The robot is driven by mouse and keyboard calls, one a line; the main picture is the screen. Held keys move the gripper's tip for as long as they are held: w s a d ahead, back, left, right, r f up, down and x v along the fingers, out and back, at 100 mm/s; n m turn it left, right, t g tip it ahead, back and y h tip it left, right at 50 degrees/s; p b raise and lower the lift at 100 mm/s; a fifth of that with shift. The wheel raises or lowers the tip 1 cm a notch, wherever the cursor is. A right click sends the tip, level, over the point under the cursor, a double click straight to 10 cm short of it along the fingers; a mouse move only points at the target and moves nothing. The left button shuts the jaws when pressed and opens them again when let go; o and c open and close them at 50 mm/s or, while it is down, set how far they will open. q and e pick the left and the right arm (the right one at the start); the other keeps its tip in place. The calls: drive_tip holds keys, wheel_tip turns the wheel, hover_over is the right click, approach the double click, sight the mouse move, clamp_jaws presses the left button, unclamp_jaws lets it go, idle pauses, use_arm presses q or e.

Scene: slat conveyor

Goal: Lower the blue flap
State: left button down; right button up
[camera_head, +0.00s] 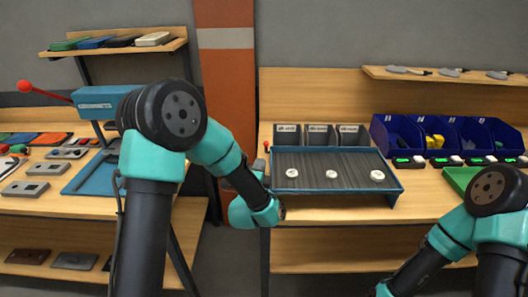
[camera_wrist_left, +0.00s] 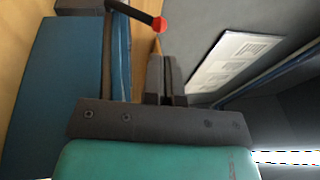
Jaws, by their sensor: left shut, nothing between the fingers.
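The slat conveyor (camera_head: 330,160) has a blue frame and a dark ribbed bed, with three round white pieces on it. I cannot tell for sure which blue part is the flap. A red-tipped lever (camera_head: 266,146) stands at the conveyor's left end. In the left wrist view a red knob (camera_wrist_left: 159,24) on a dark rod is just beyond my fingers, apart from them. A blue panel (camera_wrist_left: 45,90) lies to their left. My right gripper is out of frame.
Blue bins (camera_head: 445,135) and a green tray (camera_head: 460,178) are right of the conveyor. Three dark labelled bins (camera_head: 318,134) line its back edge. A blue press (camera_head: 100,100) with a red-knobbed lever stands on the left bench. An orange-brown post (camera_head: 228,90) rises between the benches.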

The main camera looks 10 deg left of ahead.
sight(265, 146)
use_arm(q)
drive_tip(key=w, duration=0.3)
drive_tip(key=w+r, duration=0.1)
drive_tip(key=w, duration=0.2)
drive_tip(key=shift+w+a+r, duration=0.1)
drive_tip(key=shift+w+r, duration=0.05)
drive_tip(key=shift+w, duration=0.15)
